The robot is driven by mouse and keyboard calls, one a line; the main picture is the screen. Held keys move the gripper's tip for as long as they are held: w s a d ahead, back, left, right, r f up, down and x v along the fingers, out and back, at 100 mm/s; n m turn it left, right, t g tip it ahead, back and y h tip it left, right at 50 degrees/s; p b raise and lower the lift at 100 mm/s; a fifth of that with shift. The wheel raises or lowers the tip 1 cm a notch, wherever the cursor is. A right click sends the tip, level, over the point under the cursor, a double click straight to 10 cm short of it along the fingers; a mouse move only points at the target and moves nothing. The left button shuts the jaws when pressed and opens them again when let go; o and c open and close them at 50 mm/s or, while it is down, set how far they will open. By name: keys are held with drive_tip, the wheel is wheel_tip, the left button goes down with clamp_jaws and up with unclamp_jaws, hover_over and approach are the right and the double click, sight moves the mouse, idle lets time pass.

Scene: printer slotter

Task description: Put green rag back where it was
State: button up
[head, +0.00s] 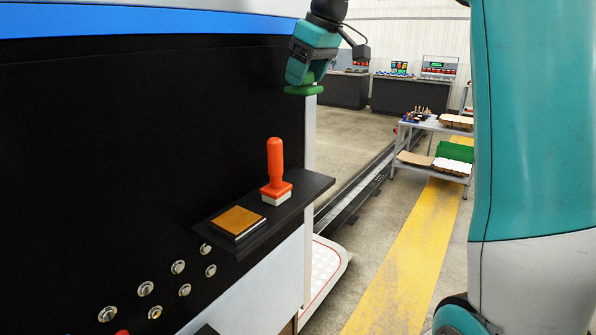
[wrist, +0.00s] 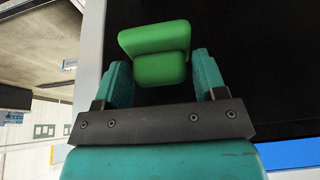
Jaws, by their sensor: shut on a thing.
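The green rag (wrist: 155,52) is a folded, rounded bundle between the two teal fingers of my gripper (wrist: 162,72) in the wrist view. My gripper is shut on it. In the head view my gripper (head: 303,84) hangs at the top, at the right edge of the black machine front. The green rag (head: 304,90) shows there as a flat green band at the fingertips, in the air above and beyond the shelf.
A small black shelf (head: 310,187) juts from the black machine front (head: 130,130). It bears an orange-handled stamp (head: 276,172) and a tan-topped pad (head: 238,221). Round buttons (head: 178,267) sit below. A grey cart (head: 436,158) stands farther back.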

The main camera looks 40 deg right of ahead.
drive_tip(key=f, duration=1.4)
drive_tip(key=shift+d+f, duration=0.1)
drive_tip(key=shift+d, duration=0.1)
drive_tip(key=shift+f+p, duration=0.3)
drive_tip(key=shift+f, duration=2.4)
drive_tip(key=shift+f, duration=0.2)
drive_tip(key=o, duration=0.9)
drive_tip(key=shift+r, duration=0.1)
drive_tip(key=shift+r, duration=0.1)
drive_tip(key=b+v, duration=0.2)
drive_tip(key=v, duration=1)
